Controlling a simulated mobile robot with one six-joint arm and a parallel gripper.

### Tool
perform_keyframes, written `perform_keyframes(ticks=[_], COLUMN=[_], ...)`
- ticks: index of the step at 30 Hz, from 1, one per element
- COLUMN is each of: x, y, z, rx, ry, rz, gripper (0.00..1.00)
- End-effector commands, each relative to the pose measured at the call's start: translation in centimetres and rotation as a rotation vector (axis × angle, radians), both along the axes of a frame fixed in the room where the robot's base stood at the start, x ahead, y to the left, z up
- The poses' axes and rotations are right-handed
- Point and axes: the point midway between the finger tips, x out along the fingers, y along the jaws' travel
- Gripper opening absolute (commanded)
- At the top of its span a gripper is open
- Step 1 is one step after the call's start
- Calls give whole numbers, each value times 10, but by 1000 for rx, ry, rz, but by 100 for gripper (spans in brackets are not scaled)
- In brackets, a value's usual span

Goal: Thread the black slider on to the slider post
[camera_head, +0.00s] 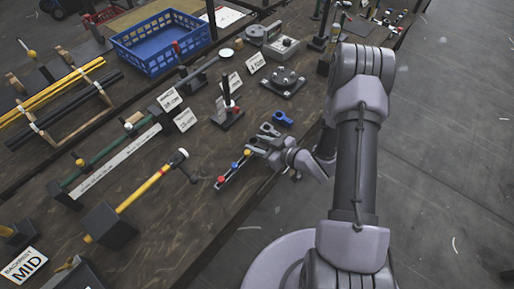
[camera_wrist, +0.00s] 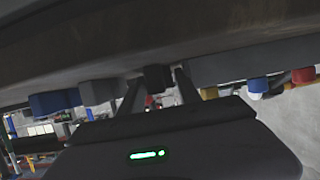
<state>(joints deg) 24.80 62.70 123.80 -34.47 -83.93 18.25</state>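In the head view my gripper (camera_head: 268,149) is low at the table's near edge, beside a short row of small sliders. In the wrist view a black block, seemingly the black slider (camera_wrist: 158,77), sits between the two fingertips (camera_wrist: 160,84). It nearly fills the gap, and I cannot tell whether the fingers press on it. It appears in line with a blue slider (camera_wrist: 55,103) and a grey-blue one (camera_wrist: 98,92). A dark upright post with a red part (camera_head: 227,103), perhaps the slider post, stands on a black base farther back.
A strip with red, blue and yellow knobs (camera_head: 234,168) lies next to my gripper. A round-pegged plate (camera_head: 283,82), label cards (camera_head: 186,120) and a blue crate (camera_head: 160,43) stand farther back. A yellow-handled tool (camera_head: 143,190) lies at left.

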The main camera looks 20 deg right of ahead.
Motion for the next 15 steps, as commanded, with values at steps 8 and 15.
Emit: perform_keyframes(ticks=[8, 15], x=[1, 0], y=[0, 0], z=[1, 1], rx=[0, 0], ry=[0, 0], rz=[-1, -1], gripper=[24, 0])
